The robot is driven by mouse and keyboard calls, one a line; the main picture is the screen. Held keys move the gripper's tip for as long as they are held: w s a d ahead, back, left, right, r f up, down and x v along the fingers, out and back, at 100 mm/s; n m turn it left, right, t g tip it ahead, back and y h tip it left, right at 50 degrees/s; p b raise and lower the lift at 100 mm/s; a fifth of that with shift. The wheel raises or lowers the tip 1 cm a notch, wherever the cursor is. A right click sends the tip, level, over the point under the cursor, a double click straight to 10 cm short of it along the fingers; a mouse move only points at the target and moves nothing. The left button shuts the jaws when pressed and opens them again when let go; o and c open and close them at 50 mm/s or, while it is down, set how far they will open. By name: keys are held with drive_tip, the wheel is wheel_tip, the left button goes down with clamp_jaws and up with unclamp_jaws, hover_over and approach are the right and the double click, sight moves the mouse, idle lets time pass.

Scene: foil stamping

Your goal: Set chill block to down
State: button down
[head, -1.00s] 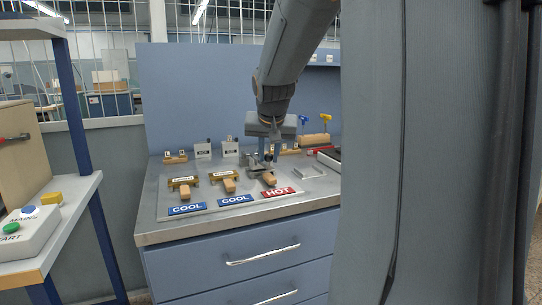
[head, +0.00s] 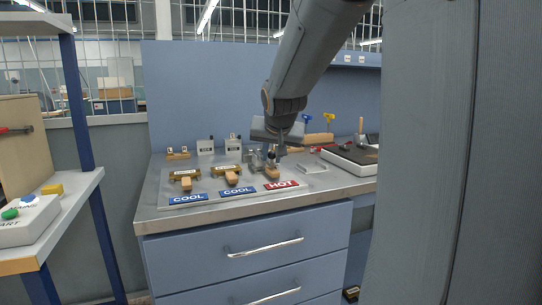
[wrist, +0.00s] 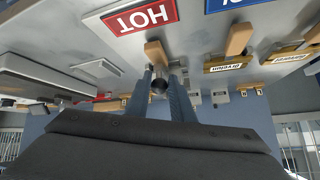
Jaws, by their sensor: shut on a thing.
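Above the red HOT label (head: 281,185) stands a small grey metal fixture (head: 256,159) with a wooden handle (head: 271,188) in front. I cannot tell for sure which part is the chill block. My gripper (head: 274,153) points down at this fixture.
Two brass stamps with wooden handles (head: 186,184) (head: 233,180) sit behind the blue COOL labels (head: 188,198). Small grey boxes (head: 205,147) stand behind them. A dark-topped plate (head: 350,157) lies at the right. A shelf with START button (head: 10,214) is at the left.

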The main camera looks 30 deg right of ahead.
drive_tip(key=c, duration=1.9)
unclamp_jaws()
drive_tip(key=shift+s+d+f, duration=0.15)
drive_tip(key=shift+s+f, duration=0.25)
drive_tip(key=shift+f, duration=0.4)
drive_tip(key=o, duration=0.3)
drive_tip(key=shift+d, duration=0.25)
drive_tip(key=shift+w+a+r, duration=0.15)
drive_tip(key=shift+a+r, duration=0.1)
drive_tip(key=shift+s+a+r, duration=0.15)
drive_tip(key=shift+s+r, duration=0.1)
drive_tip(key=shift+r, duration=0.15)
drive_tip(key=v, duration=0.6)
drive_tip(key=shift+s+r+p, duration=0.2)
drive_tip(key=shift+s+p, duration=0.1)
drive_tip(key=shift+p, duration=0.05)
drive_tip(key=shift+a, duration=0.1)
